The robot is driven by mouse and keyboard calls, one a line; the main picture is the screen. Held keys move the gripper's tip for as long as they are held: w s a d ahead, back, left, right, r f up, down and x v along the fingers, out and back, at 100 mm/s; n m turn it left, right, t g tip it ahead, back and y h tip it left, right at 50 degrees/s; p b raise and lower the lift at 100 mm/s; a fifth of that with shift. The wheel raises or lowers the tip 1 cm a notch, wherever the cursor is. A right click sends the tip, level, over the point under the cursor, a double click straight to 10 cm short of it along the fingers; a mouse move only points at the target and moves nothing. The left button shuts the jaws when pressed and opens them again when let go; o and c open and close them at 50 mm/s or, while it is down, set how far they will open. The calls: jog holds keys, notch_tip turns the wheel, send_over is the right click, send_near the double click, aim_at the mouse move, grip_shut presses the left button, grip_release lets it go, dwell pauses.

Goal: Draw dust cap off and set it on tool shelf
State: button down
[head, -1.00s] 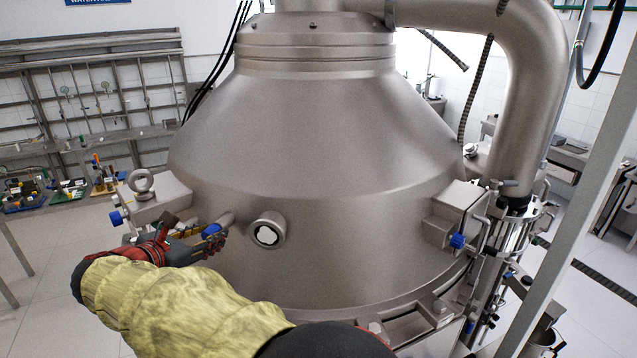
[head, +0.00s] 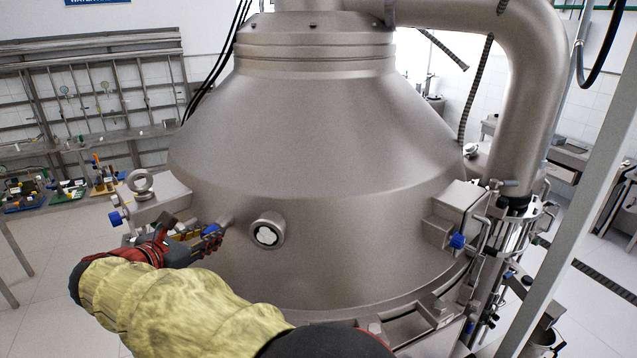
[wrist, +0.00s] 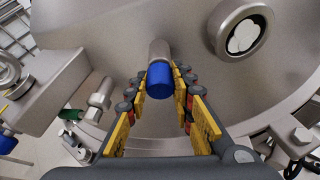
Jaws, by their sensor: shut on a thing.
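The blue dust cap (wrist: 160,80) sits on the end of a short steel stub (wrist: 158,50) on the separator's cone. It also shows in the head view (head: 211,229), mostly covered by the fingers. My gripper (wrist: 161,84) is shut on the cap, with a yellow-padded finger on each side. In the head view my gripper (head: 208,238) is at the left front of the cone. The cap and stub appear in line, with no clear gap between them. Which surface is the tool shelf is unclear; a long grey shelf (head: 110,135) runs along the back left wall.
A round port (head: 267,235) with a white centre is just right of my gripper. The floor at left is mostly clear.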

jog(key=shift+s+a, duration=0.2)
jog(key=shift+s, duration=0.35)
jog(key=shift+s+a, duration=0.2)
jog(key=shift+s, duration=0.3)
jog(key=shift+s, duration=0.1)
jog(key=shift+s+a, duration=0.25)
jog(key=shift+s, duration=0.55)
jog(key=shift+s+a, duration=0.3)
jog(key=shift+s, duration=0.5)
jog(key=shift+s+a, duration=0.25)
jog(key=shift+s, duration=0.55)
jog(key=s+a+p, duration=0.2)
jog(key=s+a, duration=0.1)
jog(key=s, duration=0.8)
jog(key=shift+s+a+p, duration=0.2)
jog(key=shift+a+p, duration=0.1)
jog(key=shift+a, duration=0.05)
